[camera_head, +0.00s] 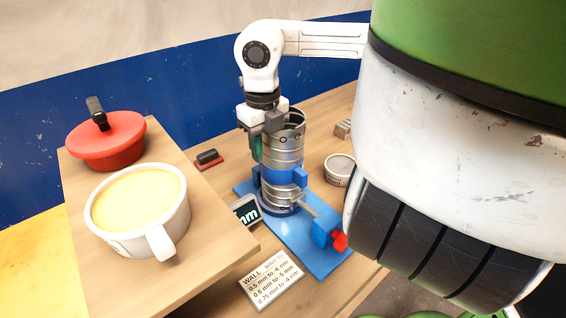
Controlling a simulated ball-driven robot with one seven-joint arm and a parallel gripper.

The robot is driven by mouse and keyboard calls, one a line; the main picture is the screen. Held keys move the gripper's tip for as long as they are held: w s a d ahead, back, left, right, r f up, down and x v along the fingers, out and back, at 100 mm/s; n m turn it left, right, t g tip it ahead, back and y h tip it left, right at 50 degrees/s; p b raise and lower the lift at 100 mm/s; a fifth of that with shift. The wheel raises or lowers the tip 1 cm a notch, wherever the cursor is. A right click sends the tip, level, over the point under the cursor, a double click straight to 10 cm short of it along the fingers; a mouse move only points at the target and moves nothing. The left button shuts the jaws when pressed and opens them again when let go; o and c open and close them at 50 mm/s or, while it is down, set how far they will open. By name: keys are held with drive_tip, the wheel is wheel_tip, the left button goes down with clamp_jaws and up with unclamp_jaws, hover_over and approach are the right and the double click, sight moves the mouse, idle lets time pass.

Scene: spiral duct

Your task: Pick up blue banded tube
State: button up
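The blue banded tube (285,158), a silver ridged metal duct with a blue band around its lower half, stands upright and open at the top. It is on a blue base plate (308,240), between blue holder parts. My gripper (266,132) comes down from above at the tube's upper left side. Its fingers are close to the tube's wall near the rim and partly cover it. Whether they are touching the tube or closed on it cannot be told from this view.
A display (246,211), a wall-thickness card (271,280), a small round tin (340,168) and a red-and-black item (208,159) are near the tube. A blue-and-red clamp (327,230) is at the plate's right.

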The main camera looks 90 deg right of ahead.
drive_tip(key=shift+c, duration=0.2)
clamp_jaws()
idle(1.1)
